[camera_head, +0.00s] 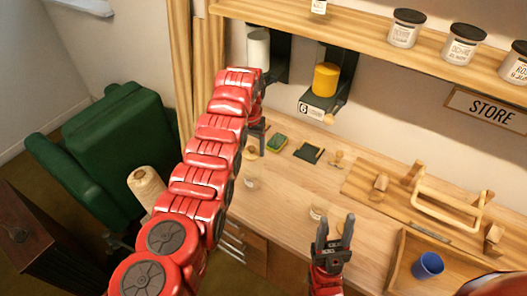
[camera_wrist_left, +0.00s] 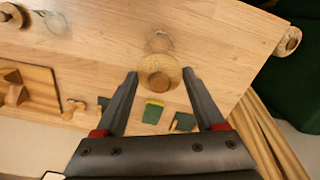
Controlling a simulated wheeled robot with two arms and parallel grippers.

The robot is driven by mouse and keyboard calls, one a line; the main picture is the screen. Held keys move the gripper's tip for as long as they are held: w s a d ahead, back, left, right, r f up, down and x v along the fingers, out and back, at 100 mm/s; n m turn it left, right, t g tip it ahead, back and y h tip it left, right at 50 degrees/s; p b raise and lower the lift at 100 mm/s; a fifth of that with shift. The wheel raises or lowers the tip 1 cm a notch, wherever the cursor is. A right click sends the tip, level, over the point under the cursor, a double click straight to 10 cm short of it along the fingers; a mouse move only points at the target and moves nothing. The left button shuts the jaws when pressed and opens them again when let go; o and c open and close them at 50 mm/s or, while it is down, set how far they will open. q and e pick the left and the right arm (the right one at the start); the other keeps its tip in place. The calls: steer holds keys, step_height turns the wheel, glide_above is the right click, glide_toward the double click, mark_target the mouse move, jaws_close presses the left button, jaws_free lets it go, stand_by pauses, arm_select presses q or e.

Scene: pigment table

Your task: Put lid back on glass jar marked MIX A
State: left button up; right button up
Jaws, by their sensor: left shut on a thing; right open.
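My left gripper (camera_head: 256,146) is shut on a round wooden lid with a darker knob (camera_wrist_left: 160,78), held between its fingertips in the left wrist view. The lid (camera_head: 250,153) is small and partly hidden in the head view. A clear glass jar (camera_head: 250,182) stands on the table in front of the lid; its faint rim (camera_wrist_left: 160,41) shows just beyond the lid in the wrist view. No MIX A marking can be read.
A green-yellow sponge (camera_head: 277,143), a dark green pad (camera_head: 308,153) and a wooden stamp-like piece (camera_head: 336,159) lie behind. A wooden board with a frame (camera_head: 445,212) and a blue cup (camera_head: 427,266) are at right. The table's middle is mostly clear.

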arm_select(q)
steer(key=shift+s+f, duration=0.3)
steer(key=shift+f, duration=0.15)
step_height(320, 180, down, 4)
steer(key=shift+w+b, duration=0.15)
steer(key=shift+b, duration=0.65)
steer(key=shift+f+b, duration=0.55)
steer(key=shift+f, duration=0.15)
steer(key=shift+f+b, duration=0.15)
steer(key=shift+b, duration=0.7)
stand_by(0.7)
stand_by(0.5)
steer(key=o, duration=1.3)
steer(key=shift+r, duration=0.2)
